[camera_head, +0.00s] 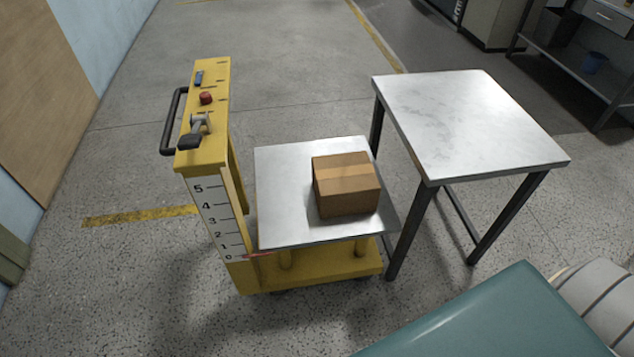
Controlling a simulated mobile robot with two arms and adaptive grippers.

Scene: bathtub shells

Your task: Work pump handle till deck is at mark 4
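The yellow lift cart (205,150) stands left of centre. Its silver deck (280,200) sits low, carrying a brown cardboard box (346,190). A white scale (218,220) on the column's front reads 0 to 5 from bottom to top. A red pointer (258,253) at the deck's front left edge is level with about mark 0. A grey lever with a black grip (190,141), seemingly the pump handle, sits on the column top, its grip towards the near left. Neither of my grippers is in view.
A red knob (206,98) and a small blue part (198,78) are on the column top. A black push bar (168,125) juts out left. A metal table (470,120) stands right of the deck, higher than it. Floor left of the cart is clear.

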